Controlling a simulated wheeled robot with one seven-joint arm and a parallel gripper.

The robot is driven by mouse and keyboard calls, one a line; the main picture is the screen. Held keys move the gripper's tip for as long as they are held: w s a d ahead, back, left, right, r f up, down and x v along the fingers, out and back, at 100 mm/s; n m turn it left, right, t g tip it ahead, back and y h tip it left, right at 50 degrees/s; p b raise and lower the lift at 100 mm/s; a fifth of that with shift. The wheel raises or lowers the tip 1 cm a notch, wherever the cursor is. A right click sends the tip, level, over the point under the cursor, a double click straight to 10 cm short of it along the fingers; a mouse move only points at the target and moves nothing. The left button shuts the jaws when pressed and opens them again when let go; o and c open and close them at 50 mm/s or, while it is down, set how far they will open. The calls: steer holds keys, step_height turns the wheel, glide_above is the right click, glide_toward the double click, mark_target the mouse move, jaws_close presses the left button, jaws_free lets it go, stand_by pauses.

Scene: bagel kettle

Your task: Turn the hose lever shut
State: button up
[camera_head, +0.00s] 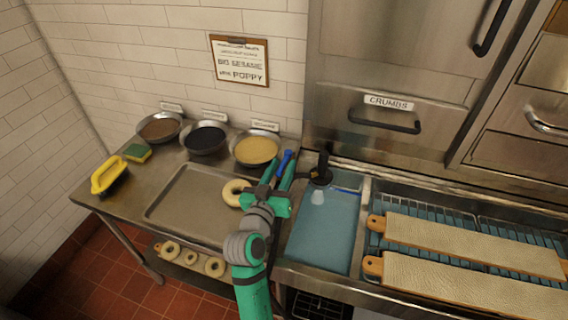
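A blue lever (284,161) shows at the back of the counter, left of a black tap-like fitting (321,170). I take it for the hose lever; its join to the fitting is not clear. A pale streak (318,196) below the fitting, over the blue water basin (322,238), looks like running water. My green gripper (281,168) reaches up from below, its two fingers apart. The blue lever shows between or just behind the fingertips; contact cannot be told. My gripper hides the lever's lower part.
A bagel (233,193) lies on the metal tray (176,207) left of my gripper. Bowls of toppings (256,149) stand behind it. Two long boards (470,243) lie over racks at right. A steel drawer front labelled CRUMBS (390,121) rises behind the basin.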

steer(key=shift+x, duration=1)
jaws_close()
